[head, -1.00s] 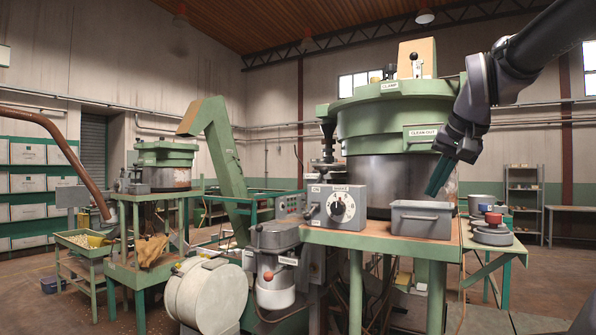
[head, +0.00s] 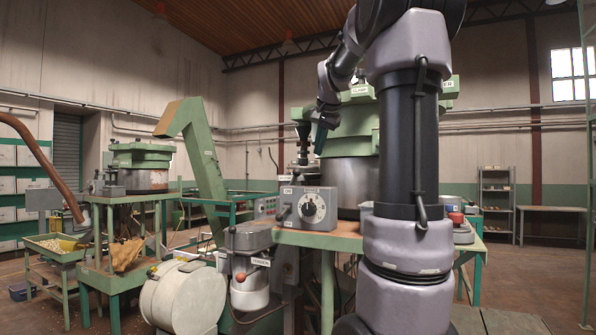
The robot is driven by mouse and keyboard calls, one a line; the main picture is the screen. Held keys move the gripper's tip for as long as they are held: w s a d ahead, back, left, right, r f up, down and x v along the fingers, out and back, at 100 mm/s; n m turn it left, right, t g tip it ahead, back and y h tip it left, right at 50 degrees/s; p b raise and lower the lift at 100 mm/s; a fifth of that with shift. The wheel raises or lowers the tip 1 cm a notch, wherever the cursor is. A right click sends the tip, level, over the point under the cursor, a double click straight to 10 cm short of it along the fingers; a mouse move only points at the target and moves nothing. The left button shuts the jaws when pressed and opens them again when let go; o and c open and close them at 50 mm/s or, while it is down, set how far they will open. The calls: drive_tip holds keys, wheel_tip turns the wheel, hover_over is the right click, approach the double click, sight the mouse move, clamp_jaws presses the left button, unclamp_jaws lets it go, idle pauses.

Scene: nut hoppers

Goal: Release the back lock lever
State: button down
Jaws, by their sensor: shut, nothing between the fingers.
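The big green hopper bowl (head: 345,125) stands on its table (head: 318,240), with a "CLAMP" label (head: 359,90) on its rim. My arm covers the bowl's right half and most of its top. No part labelled as the back lock lever can be made out; the upright plate and black-knobbed lever on top are hidden behind my arm.
A grey control box (head: 307,207) with a dial sits below my gripper. Black fittings (head: 303,145) rise left of the bowl. A green chute (head: 200,150) and a smaller hopper (head: 142,165) stand at left. A shelf (head: 495,205) and open floor lie at right.

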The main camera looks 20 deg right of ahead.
drive_tip(key=shift+f, duration=0.1)
approach(292, 184)
drive_tip(key=shift+w+d+f, duration=0.25)
drive_tip(key=shift+d+f, duration=0.35)
drive_tip(key=shift+d, duration=0.3)
drive_tip(key=shift+w+d+f, duration=0.25)
drive_tip(key=shift+d+f, duration=0.4)
drive_tip(key=shift+d, duration=0.25)
drive_tip(key=shift+w+a+r, duration=0.1)
